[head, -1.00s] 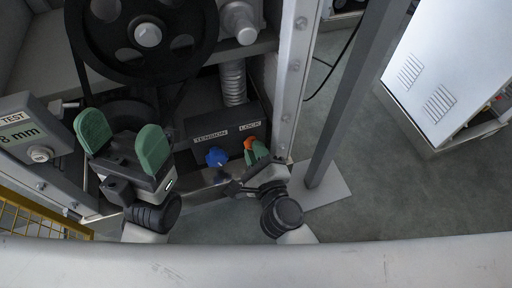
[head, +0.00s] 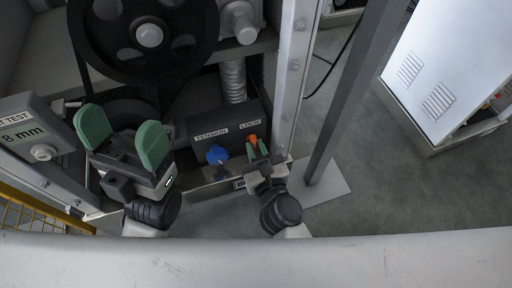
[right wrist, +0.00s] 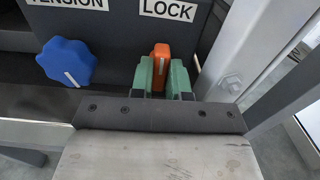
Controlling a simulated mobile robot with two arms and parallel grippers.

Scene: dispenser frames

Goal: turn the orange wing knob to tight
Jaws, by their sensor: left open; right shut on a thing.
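The orange wing knob (head: 253,139) is on the dark box below the LOCK label. In the right wrist view the knob (right wrist: 161,66) stands upright between the green fingers, a short white line on its face. My right gripper (head: 257,148) is shut on the knob; its fingers also show in the right wrist view (right wrist: 161,80). My left gripper (head: 124,136) is open and empty, to the left of the box, with green pads wide apart.
A blue lobed knob (head: 217,154) sits left of the orange knob, under the TENSION label. A grey gauge box (head: 30,135) reading 8 mm is at far left. A black pulley wheel (head: 112,35) is above. A grey post (head: 343,100) stands to the right.

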